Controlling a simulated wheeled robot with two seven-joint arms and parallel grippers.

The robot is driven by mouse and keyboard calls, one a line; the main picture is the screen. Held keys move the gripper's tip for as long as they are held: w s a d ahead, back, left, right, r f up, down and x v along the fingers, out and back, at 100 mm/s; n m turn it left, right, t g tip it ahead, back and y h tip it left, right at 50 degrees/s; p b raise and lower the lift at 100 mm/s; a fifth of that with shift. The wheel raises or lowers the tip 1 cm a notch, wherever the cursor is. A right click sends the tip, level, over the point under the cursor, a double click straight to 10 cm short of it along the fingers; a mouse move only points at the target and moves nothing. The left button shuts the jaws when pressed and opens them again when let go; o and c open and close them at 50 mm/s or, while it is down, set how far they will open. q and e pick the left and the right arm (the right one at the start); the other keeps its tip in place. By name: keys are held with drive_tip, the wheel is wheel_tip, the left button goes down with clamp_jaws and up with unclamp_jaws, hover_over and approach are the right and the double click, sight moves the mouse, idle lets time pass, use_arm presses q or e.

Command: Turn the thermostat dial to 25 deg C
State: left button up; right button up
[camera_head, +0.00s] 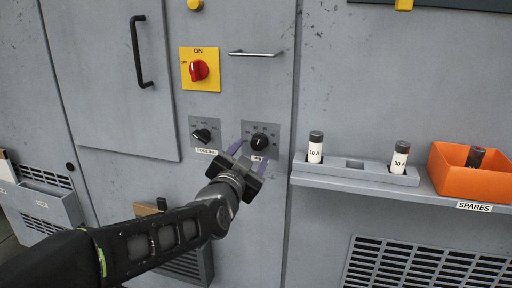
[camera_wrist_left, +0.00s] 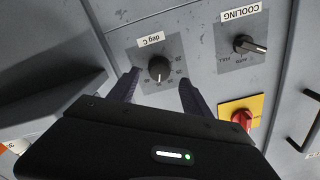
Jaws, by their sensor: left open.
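The thermostat dial (camera_head: 259,142) is a round black knob on a grey plate with scale marks, to the right of the cooling knob in the head view. In the left wrist view the dial (camera_wrist_left: 159,68) sits beside a "deg C" label (camera_wrist_left: 151,40). My right gripper is out of view.
The cooling knob (camera_head: 202,135) is left of the dial. A red switch (camera_head: 199,70) on a yellow plate and a bar handle (camera_head: 255,54) are above. A shelf (camera_head: 410,189) at right holds two labelled cylinders and an orange bin (camera_head: 461,181).

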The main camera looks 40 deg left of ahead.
sight(257, 146)
use_arm(q)
drive_tip(key=x, duration=0.5)
drive_tip(key=shift+w, duration=0.1)
clamp_jaws()
idle(0.5)
